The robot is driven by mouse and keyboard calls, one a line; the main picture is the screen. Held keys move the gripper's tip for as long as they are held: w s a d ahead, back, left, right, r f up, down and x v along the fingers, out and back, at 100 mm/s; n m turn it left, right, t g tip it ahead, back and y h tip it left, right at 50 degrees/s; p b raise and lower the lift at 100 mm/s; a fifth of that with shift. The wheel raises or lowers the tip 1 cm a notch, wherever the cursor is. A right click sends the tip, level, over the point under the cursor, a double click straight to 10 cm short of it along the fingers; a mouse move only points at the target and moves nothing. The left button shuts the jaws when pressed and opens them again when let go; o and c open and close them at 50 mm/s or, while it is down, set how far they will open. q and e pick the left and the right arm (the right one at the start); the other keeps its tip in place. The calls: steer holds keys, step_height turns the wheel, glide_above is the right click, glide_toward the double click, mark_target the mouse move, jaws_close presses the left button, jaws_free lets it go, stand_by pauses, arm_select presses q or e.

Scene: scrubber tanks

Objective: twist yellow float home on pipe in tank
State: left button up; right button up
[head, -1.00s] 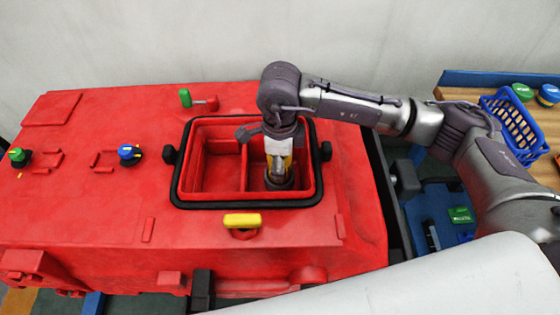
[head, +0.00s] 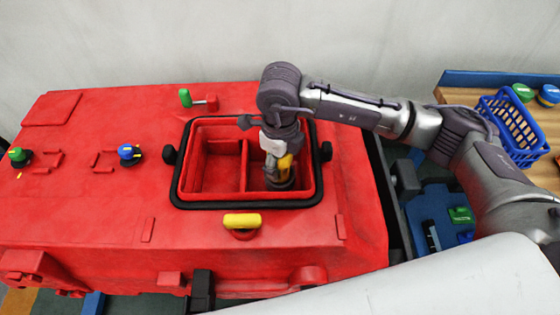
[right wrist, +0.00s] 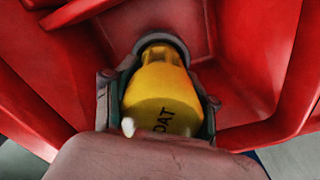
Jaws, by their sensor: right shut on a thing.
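The yellow float (right wrist: 160,95) sits between the fingers of my right gripper (right wrist: 160,100) in the right wrist view, with dark letters "DAT" readable on its side. Its far end meets a grey round fitting in the red tank, and the pipe is hidden behind it. In the head view my right gripper (head: 280,170) points down into the right compartment of the open red tank (head: 215,175), shut on the float (head: 286,161), of which only a small yellow patch shows. My left gripper is not in view.
The tank opening has a black rim (head: 245,206) and a divider. A yellow handle (head: 241,220) stands in front of it, a green-handled valve (head: 185,97) behind it. Blue (head: 129,152) and green knobs (head: 18,155) are at left. A blue basket (head: 515,130) stands on the right table.

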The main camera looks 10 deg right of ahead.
steer(key=shift+m, duration=0.8)
steer(key=m, duration=0.2)
steer(key=shift+m, duration=0.3)
steer(key=shift+f, duration=0.3)
steer(key=shift+f+b, duration=0.15)
steer(key=shift+b, duration=0.2)
steer(key=shift+c, duration=0.7)
steer(key=shift+r, duration=0.2)
